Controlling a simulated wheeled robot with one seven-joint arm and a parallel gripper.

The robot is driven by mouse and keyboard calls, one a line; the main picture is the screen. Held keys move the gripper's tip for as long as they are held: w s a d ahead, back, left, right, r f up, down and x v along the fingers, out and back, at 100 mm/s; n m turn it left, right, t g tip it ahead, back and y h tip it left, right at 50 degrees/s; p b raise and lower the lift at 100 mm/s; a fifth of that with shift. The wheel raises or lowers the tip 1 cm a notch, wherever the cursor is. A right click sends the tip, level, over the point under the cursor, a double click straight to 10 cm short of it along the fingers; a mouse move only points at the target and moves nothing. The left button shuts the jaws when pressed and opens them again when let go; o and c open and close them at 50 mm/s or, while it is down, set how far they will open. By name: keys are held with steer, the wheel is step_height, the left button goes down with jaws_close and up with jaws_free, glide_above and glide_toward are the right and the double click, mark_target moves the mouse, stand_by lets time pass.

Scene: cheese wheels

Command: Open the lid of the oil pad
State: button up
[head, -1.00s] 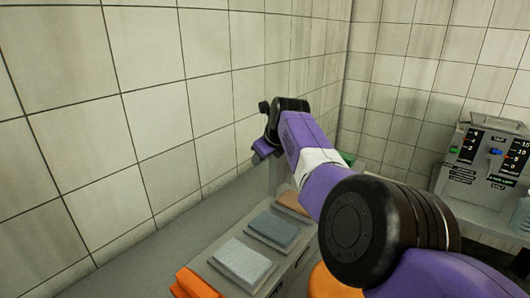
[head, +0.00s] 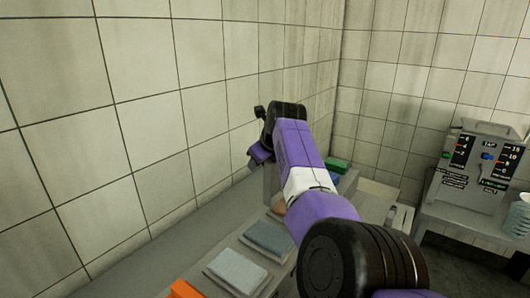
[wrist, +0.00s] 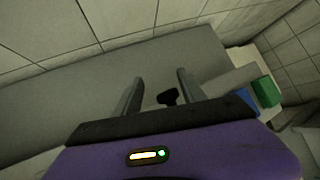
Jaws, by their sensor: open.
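My gripper (head: 260,154) is at the end of my raised arm, near the tiled wall. In the wrist view its two grey fingers (wrist: 160,80) are apart with nothing held between them. A small black knob-like part (wrist: 169,97) shows between the fingers, close to the gripper body. I cannot tell whether it touches a finger or whether it belongs to the oil pad's lid. A grey surface lies beyond the fingertips. No oil pad or lid can be clearly identified; my arm hides part of the counter in the head view.
A light grey folded cloth (head: 236,271) and a darker blue-grey one (head: 269,239) lie on the counter, with an orange item (head: 184,290) at the front. A green box (wrist: 265,92) sits beside a blue item (wrist: 239,103). A machine with dials (head: 482,165) stands at right.

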steer(key=v, duration=0.6)
steer(key=shift+s+b, duration=0.2)
steer(key=shift+b, duration=0.15)
